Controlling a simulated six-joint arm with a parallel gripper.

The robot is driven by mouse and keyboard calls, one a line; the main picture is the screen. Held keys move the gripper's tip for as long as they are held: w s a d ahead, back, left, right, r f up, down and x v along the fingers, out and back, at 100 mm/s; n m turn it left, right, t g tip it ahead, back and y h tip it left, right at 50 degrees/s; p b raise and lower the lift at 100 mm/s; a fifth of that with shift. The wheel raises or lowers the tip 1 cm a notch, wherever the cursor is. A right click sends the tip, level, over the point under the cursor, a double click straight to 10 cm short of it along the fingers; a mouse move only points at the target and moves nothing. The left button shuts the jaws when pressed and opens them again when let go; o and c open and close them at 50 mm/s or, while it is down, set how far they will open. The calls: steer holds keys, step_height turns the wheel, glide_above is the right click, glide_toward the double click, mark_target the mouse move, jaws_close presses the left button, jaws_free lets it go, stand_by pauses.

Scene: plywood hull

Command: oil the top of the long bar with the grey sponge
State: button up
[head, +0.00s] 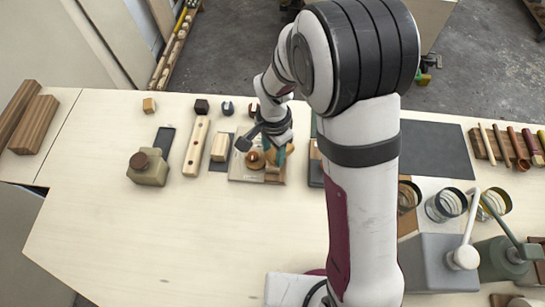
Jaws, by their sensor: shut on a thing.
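The long bar (197,147) is a pale wooden strip with several dark round spots along its top, lying on the bench left of my gripper. My gripper (265,152) points down over a pale board (240,176). It is shut on a round tan wooden piece (256,161) with a brown knob, though the arm partly hides the grip. A flat dark grey block (165,140) lies just left of the bar; I cannot tell whether it is the grey sponge. No other sponge is clear to see.
A small pale block (220,148) lies right of the bar. Round cups (446,205) and lamps crowd the right side. The front left bench top is clear.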

steer(key=shift+w, duration=2.35)
steer(key=shift+s, duration=4.4)
step_height(320, 180, up, 8)
